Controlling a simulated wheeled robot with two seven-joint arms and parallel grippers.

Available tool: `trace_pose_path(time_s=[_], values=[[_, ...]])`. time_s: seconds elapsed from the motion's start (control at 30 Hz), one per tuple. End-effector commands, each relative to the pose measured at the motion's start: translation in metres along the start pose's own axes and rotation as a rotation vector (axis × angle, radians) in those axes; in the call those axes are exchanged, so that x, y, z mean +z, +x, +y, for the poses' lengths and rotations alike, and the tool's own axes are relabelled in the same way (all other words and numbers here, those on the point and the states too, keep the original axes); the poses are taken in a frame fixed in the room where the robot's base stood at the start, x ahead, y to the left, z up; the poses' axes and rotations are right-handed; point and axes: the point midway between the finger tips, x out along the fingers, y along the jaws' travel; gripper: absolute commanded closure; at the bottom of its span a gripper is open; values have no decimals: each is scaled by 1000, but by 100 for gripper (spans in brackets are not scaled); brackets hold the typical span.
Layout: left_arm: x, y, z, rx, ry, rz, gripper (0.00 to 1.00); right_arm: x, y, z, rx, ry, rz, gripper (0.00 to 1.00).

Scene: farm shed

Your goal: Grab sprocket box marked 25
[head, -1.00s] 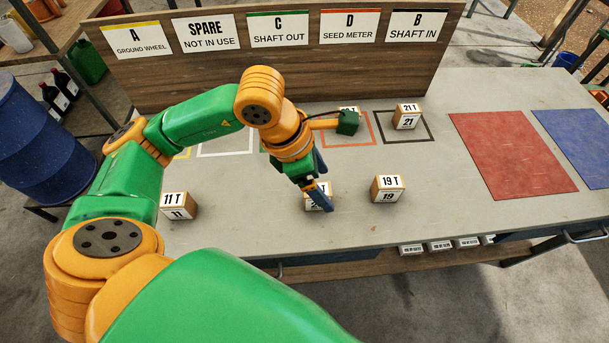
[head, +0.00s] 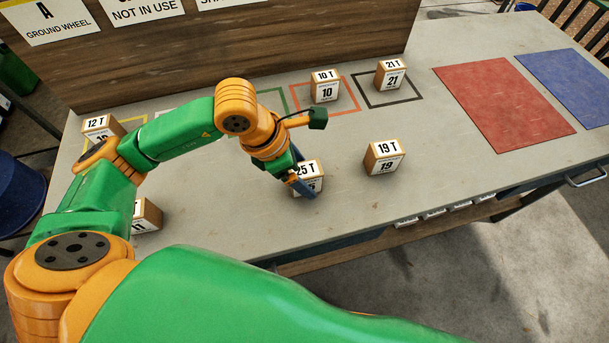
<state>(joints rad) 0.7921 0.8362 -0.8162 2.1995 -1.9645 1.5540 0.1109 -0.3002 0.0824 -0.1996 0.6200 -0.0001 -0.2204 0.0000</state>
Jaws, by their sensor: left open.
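The sprocket box marked 25 (head: 309,171) stands on the grey bench, its white label reading 25 T on top. My left gripper (head: 303,188) is open at the box's left and front side, with blue fingers pointing down. One finger covers part of the box's front label. I cannot tell whether the fingers touch the box. My right gripper is not in view.
The 19 box (head: 384,157) stands right of the 25 box. Behind are the 10 box (head: 325,86) and 21 box (head: 390,74) in outlined squares. The 12 box (head: 101,127) and 11 box (head: 147,215) are left. A red mat (head: 503,104) and blue mat (head: 570,85) lie right.

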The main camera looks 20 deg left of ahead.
Motion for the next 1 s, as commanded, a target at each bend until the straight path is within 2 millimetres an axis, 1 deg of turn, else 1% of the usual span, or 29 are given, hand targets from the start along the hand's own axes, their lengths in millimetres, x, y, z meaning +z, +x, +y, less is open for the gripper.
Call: trace_pose_path(time_s=[0.03, 0.07, 0.1, 0.2, 0.4, 0.43, 0.47, 0.5, 0.57, 0.6, 0.67, 0.7, 0.73, 1.0], values=[[5, 6, 0, -7, -4, 2, 15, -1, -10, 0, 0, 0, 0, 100], [7, 11, 1, -6, -2, 2, 15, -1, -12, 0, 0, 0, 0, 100], [6, 21, 1, -6, -3, 2, 15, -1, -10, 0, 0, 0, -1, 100], [5, 33, 2, -2, -1, 1, 15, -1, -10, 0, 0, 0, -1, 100], [5, 36, 2, 0, 0, 0, 15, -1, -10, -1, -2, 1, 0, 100], [5, 36, 2, 0, 0, 0, 20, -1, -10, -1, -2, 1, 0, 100], [5, 36, 2, 0, 0, 0, 29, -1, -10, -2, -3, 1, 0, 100], [5, 36, 2, 0, 0, 0, 39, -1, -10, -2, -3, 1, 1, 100], [5, 36, 2, 0, 0, 0, 55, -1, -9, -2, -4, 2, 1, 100], [5, 36, 2, 0, 0, 0, 66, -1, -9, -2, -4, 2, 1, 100], [5, 36, 2, 0, 0, 0, 82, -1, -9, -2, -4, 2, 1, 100], [5, 36, 2, 0, 0, 0, 93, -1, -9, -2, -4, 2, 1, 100], [5, 36, 2, 0, 0, 0, 100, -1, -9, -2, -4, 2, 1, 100], [5, 35, 2, 0, 0, -1, 100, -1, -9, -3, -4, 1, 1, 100]])
